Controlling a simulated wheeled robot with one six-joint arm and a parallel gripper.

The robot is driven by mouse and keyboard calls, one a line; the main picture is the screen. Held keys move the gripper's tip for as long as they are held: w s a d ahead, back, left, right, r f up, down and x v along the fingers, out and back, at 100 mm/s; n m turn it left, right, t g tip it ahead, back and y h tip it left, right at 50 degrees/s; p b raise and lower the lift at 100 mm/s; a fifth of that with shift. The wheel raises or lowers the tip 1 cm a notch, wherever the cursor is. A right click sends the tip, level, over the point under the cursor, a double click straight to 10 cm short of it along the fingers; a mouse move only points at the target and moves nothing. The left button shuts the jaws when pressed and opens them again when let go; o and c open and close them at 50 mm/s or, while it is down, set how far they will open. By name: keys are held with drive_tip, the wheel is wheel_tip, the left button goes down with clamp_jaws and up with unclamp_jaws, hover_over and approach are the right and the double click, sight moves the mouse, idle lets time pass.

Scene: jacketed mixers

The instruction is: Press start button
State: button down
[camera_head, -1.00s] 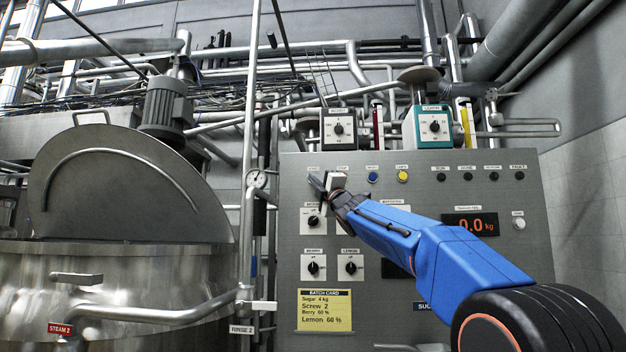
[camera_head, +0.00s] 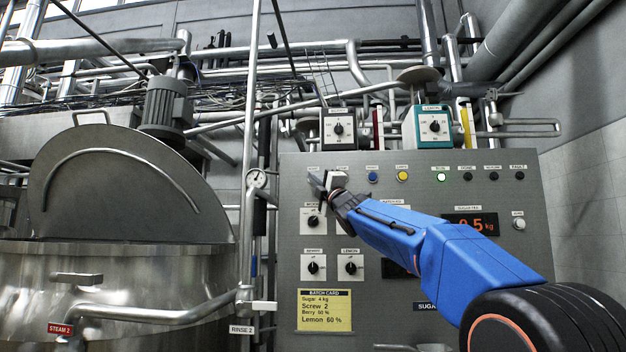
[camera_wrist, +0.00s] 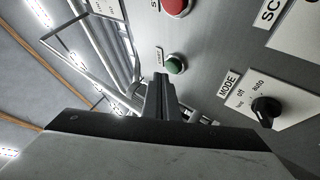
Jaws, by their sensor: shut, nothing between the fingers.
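The green start button (camera_wrist: 175,64) is on the grey control panel, beside a small label, in the wrist view. My gripper (camera_wrist: 161,82) is shut and empty, its fingertips at the edge of the green button. I cannot tell whether they touch it. In the head view my gripper (camera_head: 318,182) is at the panel's upper left and hides the green button. A red button (camera_wrist: 175,5) is next to the green one in the wrist view. The red display (camera_head: 471,225) is partly covered by my arm and shows a figure ending in 5 kg.
A mode knob (camera_wrist: 266,108) is close to the right of my gripper in the wrist view. Blue (camera_head: 373,177) and yellow (camera_head: 403,175) buttons lie right of it in the head view. Several dials and a yellow batch card (camera_head: 324,311) are below. A steel mixer (camera_head: 130,270) stands left.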

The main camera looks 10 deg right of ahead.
drive_tip(key=s, duration=0.1)
drive_tip(key=s+a, duration=0.1)
drive_tip(key=s, duration=0.2)
drive_tip(key=shift+s+a, duration=0.3)
drive_tip(key=shift+s, duration=0.1)
idle(0.4)
idle(0.6)
drive_tip(key=s+d+f+m+g+h, duration=0.3)
drive_tip(key=s+f+m, duration=0.25)
drive_tip(key=f, duration=0.55)
drive_tip(key=s+d+f+m+g+h, duration=0.2)
drive_tip(key=s+d+f+m+g, duration=0.3)
drive_tip(key=f, duration=0.7)
drive_tip(key=s+d+f+m+g+h, duration=0.1)
drive_tip(key=s+f+m+h, duration=0.25)
drive_tip(key=s+f, duration=0.55)
drive_tip(key=s+f+m+g+y, duration=0.1)
drive_tip(key=s+f+m+g, duration=0.3)
drive_tip(key=s+f, duration=1.1)
drive_tip(key=s+f+m+g, duration=0.4)
drive_tip(key=s+f, duration=1.1)
drive_tip(key=f, duration=0.8)
drive_tip(key=shift+s+a+f+m+g+y, duration=0.25)
drive_tip(key=shift+s+m+g+y, duration=0.1)
drive_tip(key=shift+g, duration=0.45)
